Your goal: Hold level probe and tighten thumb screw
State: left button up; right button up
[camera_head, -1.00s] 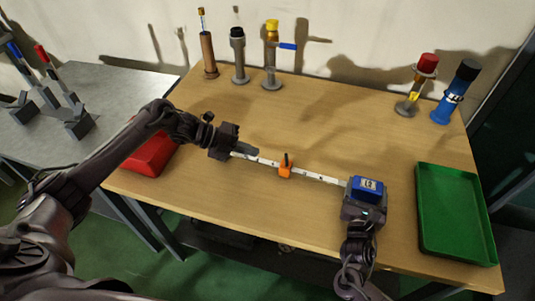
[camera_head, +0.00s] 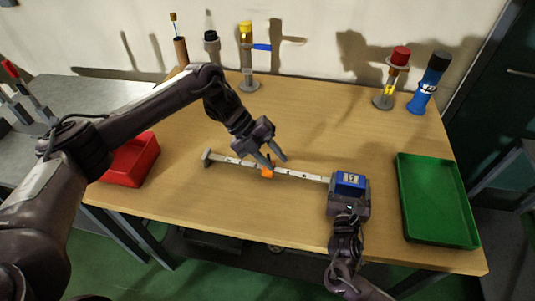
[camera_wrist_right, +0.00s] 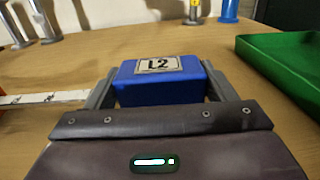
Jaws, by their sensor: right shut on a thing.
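The level probe is a long white marked bar (camera_head: 300,174) lying across the table, with a blue block labelled L2 (camera_head: 349,181) at its right end. My right gripper (camera_head: 349,190) is shut on this blue block, whose label also shows in the right wrist view (camera_wrist_right: 158,64). An orange slider (camera_head: 267,173) sits around the middle of the bar; its thumb screw is hidden by the gripper. My left gripper (camera_head: 276,161) is just above the slider, pointing down, with its fingers apart. Whether it touches the slider or screw is unclear.
A green tray (camera_head: 399,190) is at the right. A red bin (camera_head: 132,160) is at the left. Along the back stand a brown tube (camera_head: 181,52), several stand-mounted cylinders, including a yellow-capped one (camera_head: 246,60), and a blue cylinder (camera_head: 428,82). The table middle is otherwise clear.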

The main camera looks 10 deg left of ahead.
pick_arm(q)
notch_tip(320, 180, up, 2)
jog(key=d+y, duration=0.2)
jog(key=y, duration=0.1)
notch_tip(320, 180, up, 5)
jog(key=n+t+y, duration=0.1)
jog(key=y, duration=0.5)
send_over(268, 158)
notch_tip(268, 158, down, 12)
jog(key=shift+d+r, duration=0.1)
jog(key=shift+r, duration=0.05)
grip_shut()
